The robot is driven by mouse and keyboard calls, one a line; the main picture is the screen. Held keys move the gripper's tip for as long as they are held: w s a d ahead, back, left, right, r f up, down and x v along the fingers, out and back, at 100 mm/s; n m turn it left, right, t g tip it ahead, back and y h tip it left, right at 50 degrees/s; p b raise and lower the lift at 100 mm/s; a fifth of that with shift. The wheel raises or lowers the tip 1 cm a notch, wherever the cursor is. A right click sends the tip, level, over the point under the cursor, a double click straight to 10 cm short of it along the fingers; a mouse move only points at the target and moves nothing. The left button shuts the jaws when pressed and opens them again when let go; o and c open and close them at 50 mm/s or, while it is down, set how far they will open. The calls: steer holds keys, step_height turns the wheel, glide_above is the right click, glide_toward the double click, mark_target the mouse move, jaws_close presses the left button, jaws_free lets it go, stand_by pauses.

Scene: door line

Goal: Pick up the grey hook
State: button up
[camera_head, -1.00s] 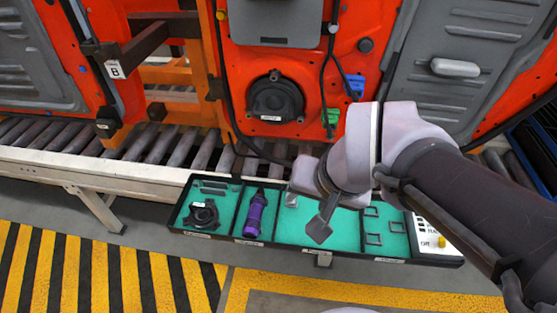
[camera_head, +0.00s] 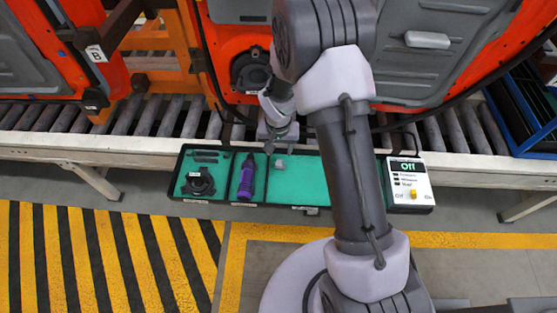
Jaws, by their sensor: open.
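A small grey piece (camera_head: 280,163), which looks like the grey hook, lies near the back left of the tray's wide teal compartment. My gripper (camera_head: 280,149) is at the back edge of that compartment, pointing down, just behind or above the grey piece. Its jaws are open and small in this view. I cannot tell the exact height or whether they touch the piece. My arm hides the right part of the tray.
The black tray (camera_head: 261,204) also holds a purple tool (camera_head: 246,181), a black round part (camera_head: 198,182) and dark strips. A white switch box (camera_head: 410,182) reading "Off" stands at its right end. Behind it are the roller conveyor (camera_head: 150,117) and orange-red door panels.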

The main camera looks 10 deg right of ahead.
mark_target(280, 162)
steer(key=f+b, duration=0.1)
steer(key=f, duration=0.2)
steer(key=w+f+b, duration=0.1)
steer(key=f, duration=0.3)
steer(key=f+b, duration=0.2)
steer(key=f, duration=0.2)
steer(key=shift+w+d, duration=0.25)
steer(key=shift+d, duration=0.1)
steer(key=shift+r, duration=0.2)
steer(key=shift+c, duration=0.7)
jaws_close()
